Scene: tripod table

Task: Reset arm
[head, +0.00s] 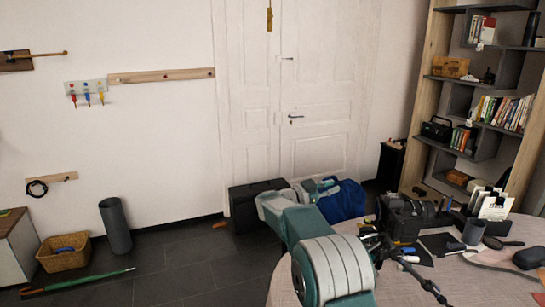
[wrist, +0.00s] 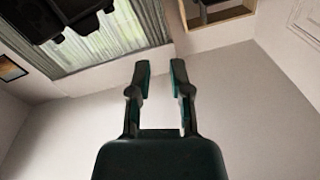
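My gripper (wrist: 158,70) shows in the wrist view with its two dark fingers apart. Nothing is between them, and a plain pale wall (wrist: 75,125) lies behind. My arm, green and pale grey, fills the lower middle of the head view, bent in front of the round table (head: 455,285). No held thing shows.
The table bears a black bag (head: 403,218), a dark cup (head: 473,231), a card holder (head: 495,205) and several small tools. A shelf (head: 515,95) stands at right. A basket (head: 63,253) and grey bin (head: 115,226) stand left. The floor (head: 185,275) between is mostly clear.

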